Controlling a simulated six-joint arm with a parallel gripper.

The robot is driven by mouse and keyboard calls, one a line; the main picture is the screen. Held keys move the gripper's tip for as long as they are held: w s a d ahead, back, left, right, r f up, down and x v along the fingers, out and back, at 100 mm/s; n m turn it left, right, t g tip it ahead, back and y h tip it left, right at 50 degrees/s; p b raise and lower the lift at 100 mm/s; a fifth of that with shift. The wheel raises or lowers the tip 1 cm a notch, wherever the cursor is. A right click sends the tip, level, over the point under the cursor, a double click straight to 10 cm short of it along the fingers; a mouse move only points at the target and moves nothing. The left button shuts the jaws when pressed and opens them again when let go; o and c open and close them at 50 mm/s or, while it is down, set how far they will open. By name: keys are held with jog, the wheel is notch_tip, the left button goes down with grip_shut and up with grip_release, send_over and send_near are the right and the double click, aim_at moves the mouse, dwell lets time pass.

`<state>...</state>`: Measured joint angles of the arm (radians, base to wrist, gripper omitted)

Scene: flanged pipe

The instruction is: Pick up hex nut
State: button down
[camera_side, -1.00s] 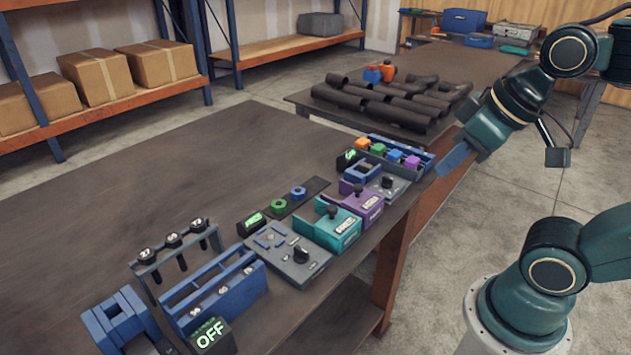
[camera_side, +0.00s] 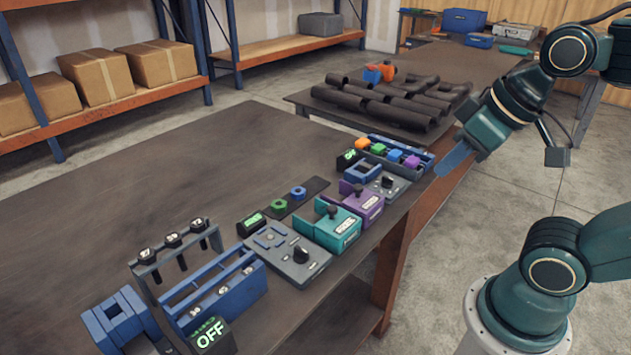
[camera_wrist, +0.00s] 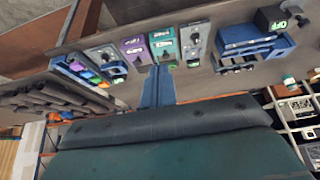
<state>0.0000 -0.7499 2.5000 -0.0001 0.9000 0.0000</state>
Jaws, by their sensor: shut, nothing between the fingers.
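Two ring-shaped hex nuts lie on a dark strip (camera_side: 315,186) on the bench: a green nut (camera_side: 279,204) and a blue nut (camera_side: 298,193) just behind it. My gripper (camera_side: 440,171) has blue fingers and hangs beyond the bench's right edge, well apart from both nuts. Its fingers also show in the wrist view (camera_wrist: 158,72), pressed together with nothing between them. I cannot make out the nuts clearly in the wrist view.
Teal (camera_side: 337,228) and purple (camera_side: 362,202) fixtures stand between the nuts and my gripper. A grey switch box (camera_side: 285,253) sits in front, and a blue tray with coloured pieces (camera_side: 398,150) behind. The bench's left side is bare. Dark pipes (camera_side: 390,102) lie on the farther table.

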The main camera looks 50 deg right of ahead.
dwell(0.3)
jog(key=c, duration=0.9)
grip_release()
jog(key=w+n+g+y, duration=0.2)
jog(key=w+n, duration=0.5)
jog(key=w, duration=1.2)
jog(key=w+d+f+n, duration=0.1)
jog(key=w+f, duration=0.3)
jog(key=w+d+f+n+y, duration=0.1)
jog(key=w+f+n, duration=0.1)
jog(key=w+f, duration=0.2)
jog(key=w+d+f+n+g+y, duration=0.1)
jog(key=w+f+n, duration=0.1)
jog(key=w, duration=0.4)
jog(key=shift+w+d+f, duration=0.15)
jog(key=shift+f, duration=0.3)
jog(key=shift+w+d+f, duration=0.1)
jog(key=shift+d+f, duration=0.05)
jog(key=shift+f, duration=0.3)
jog(key=shift+f, duration=0.1)
